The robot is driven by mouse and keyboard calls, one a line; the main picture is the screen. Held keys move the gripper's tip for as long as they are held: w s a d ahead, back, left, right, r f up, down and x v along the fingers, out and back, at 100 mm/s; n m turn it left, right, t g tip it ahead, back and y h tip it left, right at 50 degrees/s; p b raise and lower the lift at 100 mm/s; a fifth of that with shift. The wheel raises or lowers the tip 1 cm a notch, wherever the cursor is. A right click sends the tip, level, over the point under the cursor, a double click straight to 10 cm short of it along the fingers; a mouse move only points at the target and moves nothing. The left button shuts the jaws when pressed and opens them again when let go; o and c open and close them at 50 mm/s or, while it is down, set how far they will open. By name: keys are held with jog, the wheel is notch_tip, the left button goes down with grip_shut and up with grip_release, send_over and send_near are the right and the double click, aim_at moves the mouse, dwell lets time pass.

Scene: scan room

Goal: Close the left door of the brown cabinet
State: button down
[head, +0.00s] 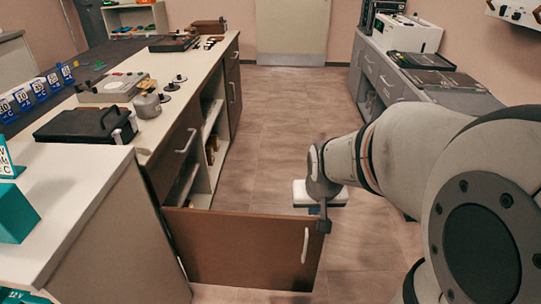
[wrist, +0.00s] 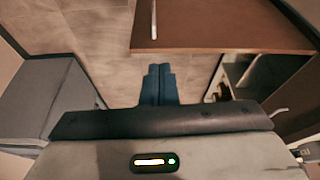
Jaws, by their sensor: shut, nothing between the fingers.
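The brown cabinet door (head: 240,248) stands wide open, swung out across the aisle from the near end of the counter. Its pale handle (head: 305,245) is near the free edge. My gripper (head: 323,222) is at the top corner of that free edge; the head view does not show clearly whether it touches. In the wrist view my gripper (wrist: 159,78) has its dark blue fingers together with nothing between them. The door (wrist: 225,25) lies just beyond and to the right of them, its handle (wrist: 153,20) at its left end.
The cabinet's open interior (head: 207,150) shows shelves. Another brown door (head: 233,88) is farther along it. A grey cabinet (head: 385,75) lines the right side. The aisle floor (head: 275,110) is clear beyond.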

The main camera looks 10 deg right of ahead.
jog(key=m+b, duration=0.1)
jog(key=b, duration=0.6)
send_near(315, 226)
jog(key=s+a+r, duration=0.3)
jog(key=s, duration=0.3)
jog(key=shift+w+d+f+b, duration=0.4)
jog(key=shift+w+f+b, duration=0.3)
jog(key=shift+w+f, duration=0.65)
jog(key=shift+w+d+f+b, duration=0.4)
jog(key=shift+w+f+b, duration=0.45)
jog(key=shift+f, duration=0.8)
jog(key=shift+w+d+f+b, duration=0.4)
jog(key=shift+w+f+b, duration=0.2)
jog(key=shift+w+f, duration=0.8)
jog(key=shift+s+f, duration=0.1)
